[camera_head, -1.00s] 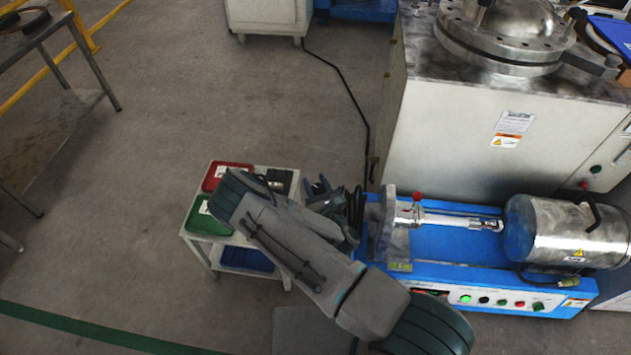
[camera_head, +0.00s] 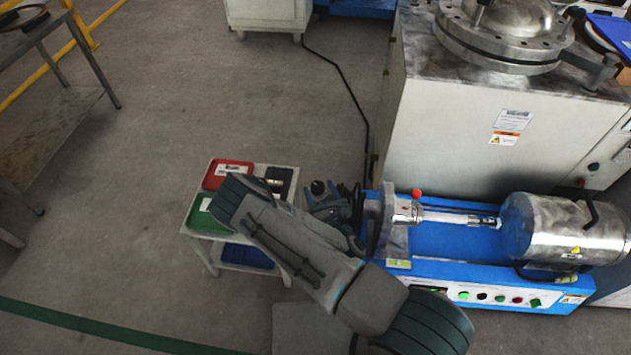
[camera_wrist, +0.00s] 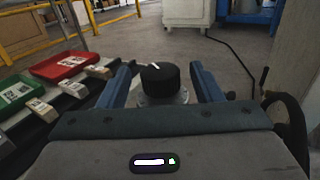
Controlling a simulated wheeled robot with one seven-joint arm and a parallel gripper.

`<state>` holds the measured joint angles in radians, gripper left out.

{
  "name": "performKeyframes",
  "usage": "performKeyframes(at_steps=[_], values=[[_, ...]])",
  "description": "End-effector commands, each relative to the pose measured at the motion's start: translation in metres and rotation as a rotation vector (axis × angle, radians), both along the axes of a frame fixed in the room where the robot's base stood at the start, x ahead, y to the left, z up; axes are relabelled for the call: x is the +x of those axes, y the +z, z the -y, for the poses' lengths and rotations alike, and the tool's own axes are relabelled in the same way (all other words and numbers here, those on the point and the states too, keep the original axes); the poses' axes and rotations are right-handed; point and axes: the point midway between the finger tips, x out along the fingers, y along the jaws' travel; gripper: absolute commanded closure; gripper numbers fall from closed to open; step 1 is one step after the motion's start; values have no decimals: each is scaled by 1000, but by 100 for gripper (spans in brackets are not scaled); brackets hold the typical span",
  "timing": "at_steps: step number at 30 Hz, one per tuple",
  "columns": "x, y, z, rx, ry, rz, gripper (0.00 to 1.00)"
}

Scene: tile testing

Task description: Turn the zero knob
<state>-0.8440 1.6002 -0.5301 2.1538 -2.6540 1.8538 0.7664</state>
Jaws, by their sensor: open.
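The zero knob (camera_wrist: 160,80) is a black round knob with a white pointer line, on a pale metal base. In the wrist view it stands between the two blue fingers of my gripper (camera_wrist: 163,82), with a visible gap on each side. My gripper is open. In the head view my gripper (camera_head: 328,196) is at the left end of the blue machine (camera_head: 450,240), and a dark round knob top (camera_head: 318,187) shows beside it. My arm covers part of this area. I cannot tell from the wrist view how deep the knob sits between the fingertips.
A small white cart with a red tray (camera_head: 228,174) and a green tray (camera_head: 200,218) stands left of my gripper. A large grey cabinet (camera_head: 470,140) stands behind the machine. A red-tipped lever (camera_head: 416,193) rises from the machine. A black cable (camera_head: 350,105) runs along the floor.

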Motion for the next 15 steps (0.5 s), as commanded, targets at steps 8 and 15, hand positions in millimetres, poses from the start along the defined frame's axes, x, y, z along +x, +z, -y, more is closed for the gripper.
performKeyframes(at_steps=[8, 15], values=[[-64, 1, 20, -7, 3, -5, 41], [-88, 0, 27, -3, 3, -4, 41]])
